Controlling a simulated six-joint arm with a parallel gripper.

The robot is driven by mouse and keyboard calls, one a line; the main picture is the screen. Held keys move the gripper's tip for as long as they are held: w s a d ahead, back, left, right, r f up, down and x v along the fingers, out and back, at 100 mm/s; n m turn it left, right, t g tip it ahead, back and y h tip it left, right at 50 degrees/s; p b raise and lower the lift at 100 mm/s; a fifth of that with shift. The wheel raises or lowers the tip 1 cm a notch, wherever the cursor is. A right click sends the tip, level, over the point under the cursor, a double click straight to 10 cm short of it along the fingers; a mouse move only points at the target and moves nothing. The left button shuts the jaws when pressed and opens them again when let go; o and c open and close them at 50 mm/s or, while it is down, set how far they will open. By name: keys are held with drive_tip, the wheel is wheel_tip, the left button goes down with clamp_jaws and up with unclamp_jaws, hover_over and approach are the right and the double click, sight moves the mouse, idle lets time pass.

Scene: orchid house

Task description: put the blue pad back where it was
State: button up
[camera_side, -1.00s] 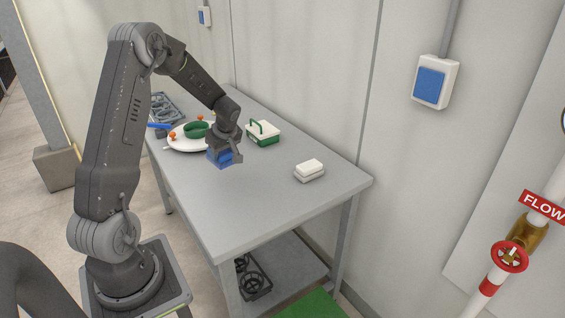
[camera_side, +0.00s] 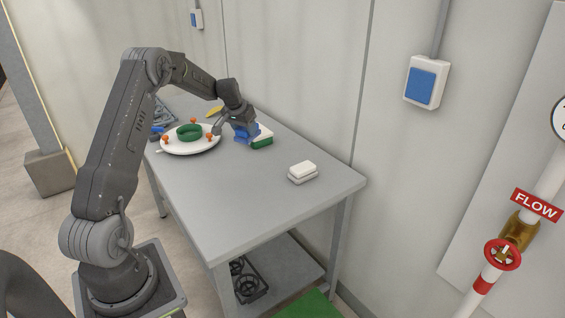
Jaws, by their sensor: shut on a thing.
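My gripper (camera_side: 236,128) is shut on the blue pad (camera_side: 246,134). It holds the pad over or against the left side of a white and green box (camera_side: 262,142). The pad and gripper hide much of the box, including its handle. I cannot tell whether the pad touches the box or the table.
A white round plate (camera_side: 190,148) with a green ring (camera_side: 189,132) and orange knobs stands left of my gripper. A white block (camera_side: 303,169) on a grey base lies to the right. The front of the grey table (camera_side: 235,205) is clear.

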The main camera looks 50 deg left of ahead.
drive_tip(key=shift+w+a+r+m, duration=0.1)
drive_tip(key=shift+w+m, duration=0.3)
drive_tip(key=shift+w, duration=0.1)
drive_tip(key=w+d+f, duration=0.2)
drive_tip(key=w, duration=0.1)
drive_tip(key=w+d+f, duration=0.2)
drive_tip(key=w, duration=0.1)
drive_tip(key=w+d+f, duration=0.2)
drive_tip(key=w+f, duration=0.1)
drive_tip(key=shift+w, duration=0.4)
drive_tip(key=shift+f, duration=1.9)
drive_tip(key=shift+f, duration=0.15)
drive_tip(key=o, duration=1)
